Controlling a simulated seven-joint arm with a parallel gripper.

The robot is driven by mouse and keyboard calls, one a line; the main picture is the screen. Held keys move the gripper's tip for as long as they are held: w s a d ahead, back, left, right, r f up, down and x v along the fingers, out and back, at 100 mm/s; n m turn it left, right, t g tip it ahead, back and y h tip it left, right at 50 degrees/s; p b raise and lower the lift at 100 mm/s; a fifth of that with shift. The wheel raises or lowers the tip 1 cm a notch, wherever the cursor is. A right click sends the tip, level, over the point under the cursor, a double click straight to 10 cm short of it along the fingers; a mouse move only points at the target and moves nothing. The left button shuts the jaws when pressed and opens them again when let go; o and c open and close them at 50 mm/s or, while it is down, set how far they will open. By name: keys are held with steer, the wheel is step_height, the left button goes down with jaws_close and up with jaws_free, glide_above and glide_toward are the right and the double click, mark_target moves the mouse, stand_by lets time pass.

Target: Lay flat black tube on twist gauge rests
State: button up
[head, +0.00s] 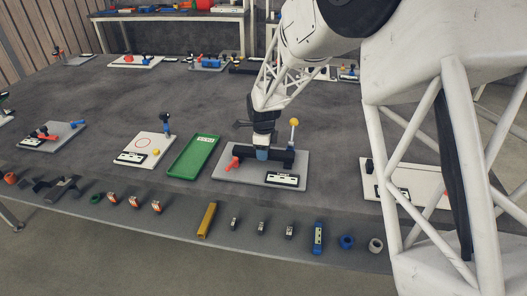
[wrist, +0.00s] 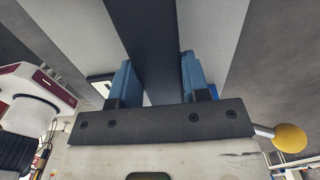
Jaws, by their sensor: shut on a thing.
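The flat black tube (head: 284,157) lies crosswise just above the grey plate of the twist gauge (head: 239,174), which has a red lever at its left and a label in front. My gripper (head: 263,154) comes down from above with its blue fingers shut on the tube's middle. In the wrist view the black tube (wrist: 148,38) runs away between the two blue fingers of my gripper (wrist: 157,72). The tube looks level. The rests are hidden by the tube and fingers, so I cannot tell whether it touches them.
A yellow ball on a post (head: 294,122) stands close behind the gauge and shows beside my gripper in the wrist view (wrist: 289,138). A green tray (head: 194,156) lies to the left. Small parts, including a yellow bar (head: 207,220) and a blue block (head: 318,239), line the front edge.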

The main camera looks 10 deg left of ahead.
steer(key=shift+f, duration=0.15)
steer(key=o, duration=1.2)
steer(key=shift+f, duration=0.1)
step_height(320, 180, up, 12)
steer(key=shift+r, duration=0.15)
stand_by(0.9)
